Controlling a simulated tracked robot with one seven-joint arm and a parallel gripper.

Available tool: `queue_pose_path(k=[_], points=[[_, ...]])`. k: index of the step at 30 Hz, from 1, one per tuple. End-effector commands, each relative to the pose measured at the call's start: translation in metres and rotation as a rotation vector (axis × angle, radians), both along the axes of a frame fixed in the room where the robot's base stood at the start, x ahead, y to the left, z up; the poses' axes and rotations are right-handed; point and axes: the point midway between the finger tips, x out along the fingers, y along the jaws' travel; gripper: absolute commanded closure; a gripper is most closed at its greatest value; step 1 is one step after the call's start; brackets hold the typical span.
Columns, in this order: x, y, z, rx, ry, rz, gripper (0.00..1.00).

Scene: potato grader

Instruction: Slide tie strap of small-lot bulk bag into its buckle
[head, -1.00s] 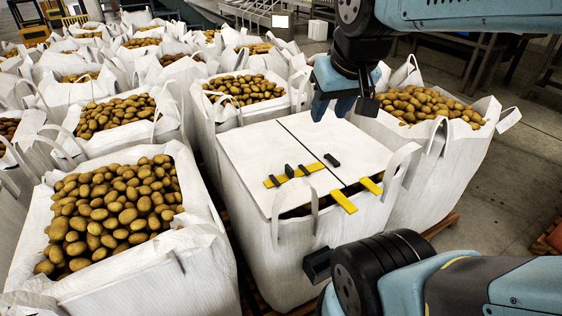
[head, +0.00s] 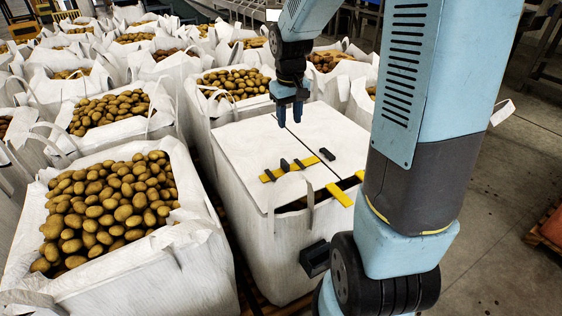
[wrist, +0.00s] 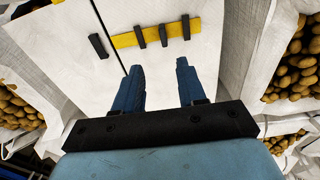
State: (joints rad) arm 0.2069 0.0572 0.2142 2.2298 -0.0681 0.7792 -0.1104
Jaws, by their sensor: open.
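The small-lot bulk bag (head: 262,215) stands in the middle of the head view, its top closed by two white flaps meeting at a dark seam. A yellow tie strap (head: 277,174) lies across one flap, crossed by several black pieces; it also shows in the wrist view (wrist: 151,39). Its end lies close to the seam. A black block (head: 327,154), perhaps the buckle, sits across the seam on the other flap, also in the wrist view (wrist: 98,46). My gripper (head: 289,121) is open and empty above the flaps; its fingers (wrist: 160,66) point toward the strap, apart from it.
A second yellow strip (head: 339,194) lies over the near edge of the bag, partly beside my arm. An open bag of potatoes (head: 105,205) stands close on the left. Several more filled bags crowd behind. Open floor (head: 505,190) lies at right.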

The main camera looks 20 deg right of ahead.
Motion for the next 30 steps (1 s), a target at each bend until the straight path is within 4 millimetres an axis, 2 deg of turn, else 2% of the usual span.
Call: queue_pose_path(k=[3,10,17,30], points=[[0.016,-0.001,-0.025,0.015,0.041,0.012,0.60],[0.030,0.000,-0.051,0.032,0.075,0.029,0.60],[0.032,0.000,-0.068,0.034,0.082,0.032,0.60],[0.031,0.001,-0.142,0.035,0.082,0.033,0.60]])
